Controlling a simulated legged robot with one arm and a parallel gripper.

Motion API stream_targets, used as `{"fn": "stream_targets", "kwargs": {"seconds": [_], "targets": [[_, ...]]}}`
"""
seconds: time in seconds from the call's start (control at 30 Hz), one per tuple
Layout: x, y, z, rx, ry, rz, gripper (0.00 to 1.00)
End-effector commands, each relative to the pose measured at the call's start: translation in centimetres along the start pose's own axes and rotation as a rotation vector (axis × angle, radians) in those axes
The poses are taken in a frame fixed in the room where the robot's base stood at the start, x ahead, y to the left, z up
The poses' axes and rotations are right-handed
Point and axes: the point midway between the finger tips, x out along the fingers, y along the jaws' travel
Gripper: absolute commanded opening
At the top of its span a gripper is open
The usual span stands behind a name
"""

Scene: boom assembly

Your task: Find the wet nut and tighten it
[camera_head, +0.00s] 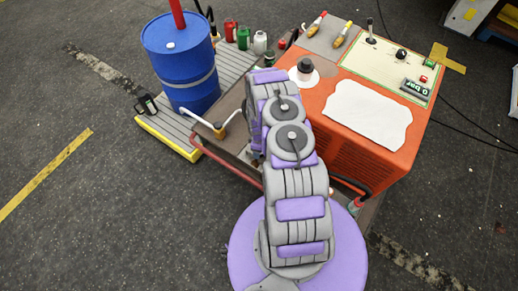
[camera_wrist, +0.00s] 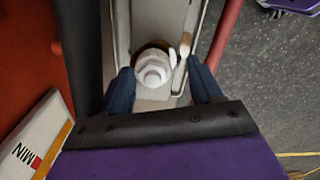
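In the wrist view my gripper (camera_wrist: 160,72) is open, with two dark blue fingers spread apart. Beyond and between them is a white, rounded, stepped object (camera_wrist: 152,73) in a narrow grey metal channel or tray (camera_wrist: 122,40). I cannot tell whether it is a nut, a cap or a bottle, and no contact with the fingers shows. A pale-handled brush-like tool (camera_wrist: 183,48) lies just right of it. No nut can be made out clearly, nor any wetness. In the head view my purple and grey arm reaches over the cart's left side and hides my gripper.
The orange machine (camera_head: 370,155) carries a white sheet (camera_head: 366,114), a control panel (camera_head: 385,58) and a "0 bar" display (camera_head: 414,89). A blue barrel (camera_head: 180,65) stands left on a slatted platform (camera_head: 168,130). Several bottles (camera_head: 243,38) stand behind. The left floor is open.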

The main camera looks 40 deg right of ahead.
Motion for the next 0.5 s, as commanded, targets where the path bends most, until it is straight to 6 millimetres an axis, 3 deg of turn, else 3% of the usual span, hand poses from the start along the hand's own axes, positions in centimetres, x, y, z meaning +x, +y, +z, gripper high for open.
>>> {"fn": "stream_targets", "kwargs": {"seconds": [0.07,0.5], "targets": [[0.09,0.16,0.14,0.0,0.001,-0.002,0.57],[-0.03,0.32,-0.02,0.003,0.003,0.005,0.15]]}}
